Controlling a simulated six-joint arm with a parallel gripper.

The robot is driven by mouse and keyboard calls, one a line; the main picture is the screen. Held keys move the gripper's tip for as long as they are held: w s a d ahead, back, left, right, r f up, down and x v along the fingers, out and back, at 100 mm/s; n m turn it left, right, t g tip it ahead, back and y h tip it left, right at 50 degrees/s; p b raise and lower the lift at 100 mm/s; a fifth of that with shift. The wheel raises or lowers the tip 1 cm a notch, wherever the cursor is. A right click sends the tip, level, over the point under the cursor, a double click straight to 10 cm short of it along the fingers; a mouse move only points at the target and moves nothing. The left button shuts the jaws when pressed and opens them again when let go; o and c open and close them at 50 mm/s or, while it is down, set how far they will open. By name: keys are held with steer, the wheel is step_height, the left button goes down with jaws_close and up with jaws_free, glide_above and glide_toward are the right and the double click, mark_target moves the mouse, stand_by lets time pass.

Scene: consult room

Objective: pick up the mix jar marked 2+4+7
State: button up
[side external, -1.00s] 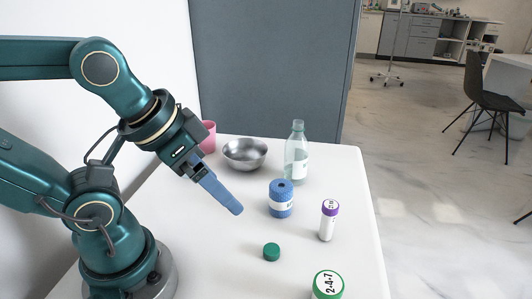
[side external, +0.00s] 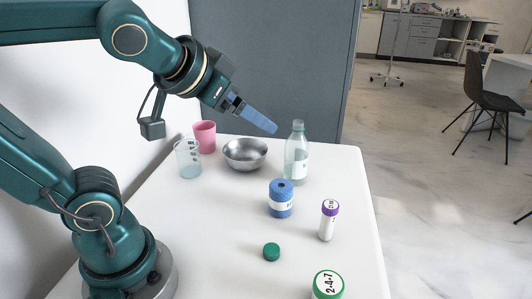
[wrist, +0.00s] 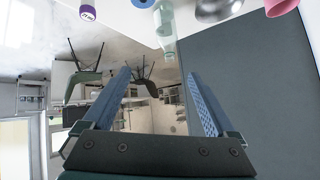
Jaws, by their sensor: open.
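The mix jar (side external: 328,284) has a green lid marked with 2, 4 and 7 and stands at the front edge of the side view, its lower part cut off by the frame. My gripper (side external: 272,128) is raised over the far part of the table, up and left of the clear bottle and far from the jar. In the wrist view its two blue fingers (wrist: 160,76) are apart with nothing between them. The jar does not show in the wrist view.
On the white table (side external: 225,225) are a green cap (side external: 271,252), a purple-capped tube (side external: 328,222), a blue roll (side external: 281,199), a clear bottle (side external: 296,160), a steel bowl (side external: 245,154), a pink cup (side external: 204,137) and a beaker (side external: 188,160). A grey cabinet (side external: 275,65) stands behind.

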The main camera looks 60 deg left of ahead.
steer(key=w+r+m+t, duration=0.1)
steer(key=w+r+t, duration=0.15)
steer(key=w, duration=0.25)
steer(key=m+g+h, duration=0.7)
steer(key=m+h, duration=0.6)
steer(key=h, duration=0.3)
glide_above(325, 281)
steer(key=a, duration=0.1)
step_height(325, 281, down, 7)
steer(key=f, duration=1.5)
steer(key=shift+s+f, duration=0.15)
steer(key=shift+s, duration=0.05)
steer(key=shift+x, duration=2.5)
steer(key=c, duration=1.5)
